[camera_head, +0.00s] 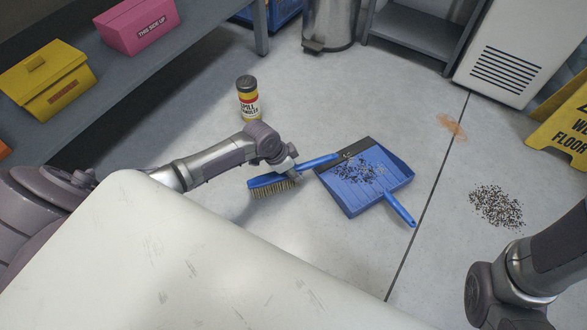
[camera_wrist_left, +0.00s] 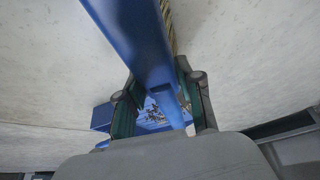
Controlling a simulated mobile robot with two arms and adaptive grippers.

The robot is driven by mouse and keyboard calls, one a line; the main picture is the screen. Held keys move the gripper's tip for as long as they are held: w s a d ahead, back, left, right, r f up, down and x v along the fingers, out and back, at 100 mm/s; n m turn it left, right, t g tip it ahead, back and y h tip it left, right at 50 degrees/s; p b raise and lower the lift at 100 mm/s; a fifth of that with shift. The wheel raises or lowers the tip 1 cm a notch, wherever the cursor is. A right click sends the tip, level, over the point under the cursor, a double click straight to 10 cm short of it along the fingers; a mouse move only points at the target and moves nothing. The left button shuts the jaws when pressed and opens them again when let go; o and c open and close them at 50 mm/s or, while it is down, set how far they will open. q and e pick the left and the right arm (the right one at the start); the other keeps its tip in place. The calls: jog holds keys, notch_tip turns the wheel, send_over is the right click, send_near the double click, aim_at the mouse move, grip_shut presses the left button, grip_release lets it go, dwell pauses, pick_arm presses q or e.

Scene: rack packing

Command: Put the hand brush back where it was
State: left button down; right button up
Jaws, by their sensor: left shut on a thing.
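The blue hand brush (camera_head: 321,162) is in my left gripper (camera_head: 293,170), with its pale bristles facing down toward the floor beside the dustpan. In the left wrist view the brush (camera_wrist_left: 135,40) runs between the two fingers of the left gripper (camera_wrist_left: 160,100), which are shut on it. The blue dustpan (camera_head: 350,203) lies on the floor right of the brush, holding dark debris; its handle points to the lower right. The dustpan also shows partly behind the fingers in the left wrist view (camera_wrist_left: 101,117). My right arm is at the lower right; its gripper is out of view.
A spill granules canister (camera_head: 248,100) stands behind my left arm. A speckled debris pile (camera_head: 497,206) and an orange stain (camera_head: 452,127) are on the floor at right. A yellow wet-floor sign (camera_head: 565,118) stands at the far right. A shelf (camera_head: 135,78) holds yellow and pink boxes.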

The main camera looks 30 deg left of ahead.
pick_arm(q)
jog(key=shift+f, duration=0.15)
jog(key=c, duration=0.7)
grip_release()
jog(key=shift+c, duration=0.2)
jog(key=shift+o, duration=0.3)
